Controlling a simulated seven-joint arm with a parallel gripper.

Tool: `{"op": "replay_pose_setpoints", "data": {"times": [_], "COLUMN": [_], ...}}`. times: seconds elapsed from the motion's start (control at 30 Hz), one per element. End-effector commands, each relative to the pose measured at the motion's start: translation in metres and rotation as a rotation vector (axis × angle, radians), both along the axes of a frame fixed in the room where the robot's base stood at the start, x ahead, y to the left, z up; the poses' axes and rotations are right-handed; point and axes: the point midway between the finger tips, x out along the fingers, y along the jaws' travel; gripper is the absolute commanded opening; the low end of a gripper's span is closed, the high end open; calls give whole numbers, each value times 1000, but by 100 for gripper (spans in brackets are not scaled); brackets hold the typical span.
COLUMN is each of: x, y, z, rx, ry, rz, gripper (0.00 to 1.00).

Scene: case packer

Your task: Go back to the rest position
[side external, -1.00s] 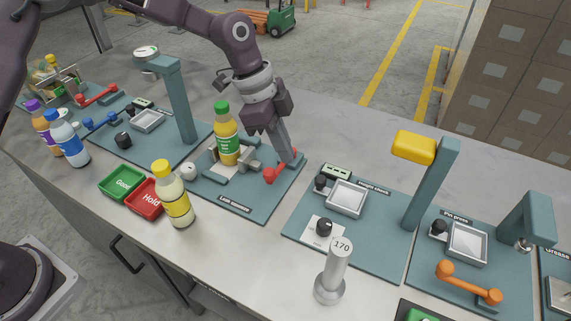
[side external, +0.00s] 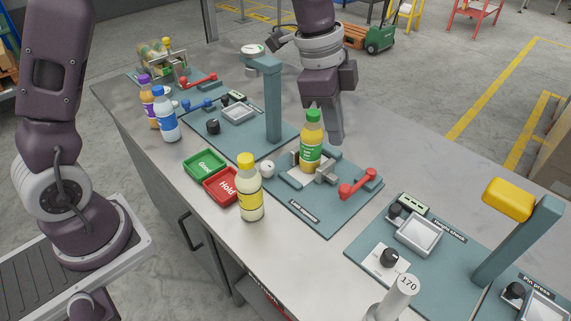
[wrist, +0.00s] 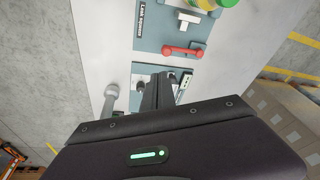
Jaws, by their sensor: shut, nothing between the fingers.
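My gripper (side external: 335,138) is shut and empty. The bottle stands upright in the station's holder. I cannot tell from the side view exactly how high the fingers are above the bench.
A yellow-capped bottle (side external: 250,192) stands near the bench front beside the red Hold tray (side external: 222,186) and green Good tray (side external: 206,165). A teal post (side external: 273,105) rises left of my gripper.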

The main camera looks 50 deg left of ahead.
Motion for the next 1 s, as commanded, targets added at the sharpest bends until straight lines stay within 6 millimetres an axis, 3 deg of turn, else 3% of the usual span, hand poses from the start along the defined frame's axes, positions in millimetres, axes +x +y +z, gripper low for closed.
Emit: {"op": "replay_pose_setpoints", "data": {"times": [0.03, 0.1, 0.2, 0.3, 0.43, 0.6, 1.0], "x": [-24, -59, -118, -175, -227, -249, -249], "y": [18, 45, 81, 106, 122, 126, 126], "z": [23, 48, 74, 83, 75, 67, 67], "rx": [40, 70, 57, -18, -136, -211, -210], "ry": [-32, -69, -128, -171, -190, -186, -186], "rz": [97, 269, 539, 791, 1017, 1124, 1125], "gripper": [0, 0, 0, 0, 0, 0, 0]}}
